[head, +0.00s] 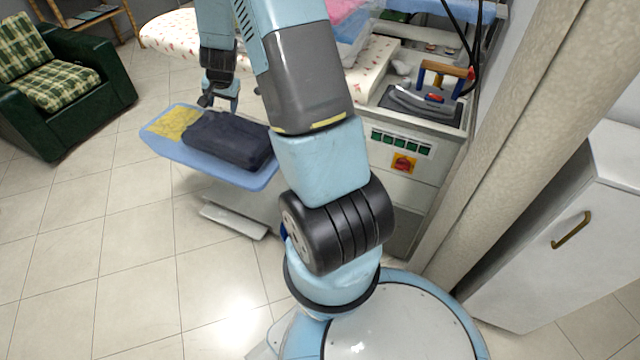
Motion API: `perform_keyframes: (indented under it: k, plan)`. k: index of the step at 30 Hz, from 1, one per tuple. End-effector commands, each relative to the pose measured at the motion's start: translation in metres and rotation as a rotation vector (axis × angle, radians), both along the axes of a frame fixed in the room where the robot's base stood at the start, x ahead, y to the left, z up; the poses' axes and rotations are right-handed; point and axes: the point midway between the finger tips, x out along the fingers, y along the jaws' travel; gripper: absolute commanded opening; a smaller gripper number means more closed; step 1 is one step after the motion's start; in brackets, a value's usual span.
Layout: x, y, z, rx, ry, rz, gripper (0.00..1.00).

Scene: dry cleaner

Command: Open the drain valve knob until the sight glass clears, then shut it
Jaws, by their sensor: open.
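My gripper (221,101) hangs at the upper left, pointing down, with its fingers apart and nothing visible between them. It appears above the blue ironing board end with the dark folded cloth. A red knob on a yellow plate (403,164) is on the front of the white pressing station (425,190), to the right of my arm. I cannot tell whether it is the drain valve knob; it looks like a rotary switch. No sight glass can be made out. My arm hides part of the station.
A blue board (180,152) bears dark folded cloth (230,138) and yellow cloth. An iron (424,101) rests on the station, with black cables behind. A column (510,140) and white cabinet (560,235) stand right. A green armchair (60,85) stands left; tiled floor is clear between.

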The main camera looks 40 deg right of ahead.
Motion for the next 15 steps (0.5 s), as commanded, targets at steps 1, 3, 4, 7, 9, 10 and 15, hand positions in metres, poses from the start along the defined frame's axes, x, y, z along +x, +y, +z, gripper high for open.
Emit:
perform_keyframes:
  k: [1, 3, 4, 7, 9, 10, 15]
  plan:
    - [0.002, -0.008, -0.022, 0.003, 0.014, -0.033, 0.63]
    - [0.005, -0.018, -0.048, 0.003, 0.023, -0.081, 0.63]
    - [0.005, -0.023, -0.059, 0.003, 0.028, -0.102, 0.63]
    - [0.005, -0.037, -0.097, 0.000, 0.044, -0.169, 0.63]
    - [0.003, -0.047, -0.125, -0.003, 0.057, -0.217, 0.63]
    - [0.001, -0.051, -0.136, -0.007, 0.061, -0.237, 0.63]
    - [-0.014, -0.073, -0.203, -0.025, 0.096, -0.353, 0.63]
